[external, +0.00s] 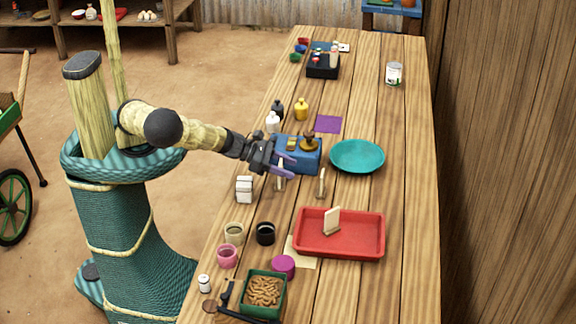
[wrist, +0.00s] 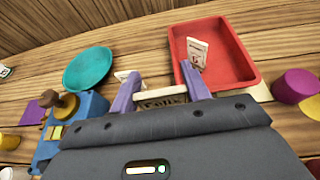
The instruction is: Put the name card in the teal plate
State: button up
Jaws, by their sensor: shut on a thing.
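The teal plate (external: 357,157) lies empty on the wooden table, right of the blue box; it shows in the wrist view (wrist: 88,68) at upper left. My gripper (external: 281,169) is left of and nearer than the plate. Its purple fingers (wrist: 163,92) are shut on the name card (wrist: 163,101), a small piece with dark lettering, partly hidden by the gripper body. A pale part of it shows below the fingers in the external view (external: 280,184). Another small card (external: 321,184) stands upright to the right of the gripper.
A red tray (external: 340,253) holds an upright picture card (external: 331,219). The blue box (external: 303,164) with a brown-handled stamp (external: 310,143) stands between gripper and plate. A white stack (external: 244,189) and several small pots are nearer. The table right of the plate is clear.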

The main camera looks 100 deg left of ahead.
jog(key=w+a+r+n+g+y+p, duration=0.1)
jog(key=w+a+n+y, duration=0.3)
jog(key=w+a, duration=0.6)
jog(key=w+a+r+n+g+y+p, duration=0.1)
jog(key=w+a+n+g+y+p, duration=0.2)
jog(key=w+a, duration=0.8)
jog(key=a+n+y+p, duration=0.1)
jog(key=a, duration=0.7)
jog(key=shift+r+y, duration=0.25)
jog(key=shift+y, duration=0.05)
jog(key=shift+w, duration=0.1)
jog(key=shift+f+b, duration=3)
jog(key=shift+f, duration=2.5)
jog(key=o, duration=1.3)
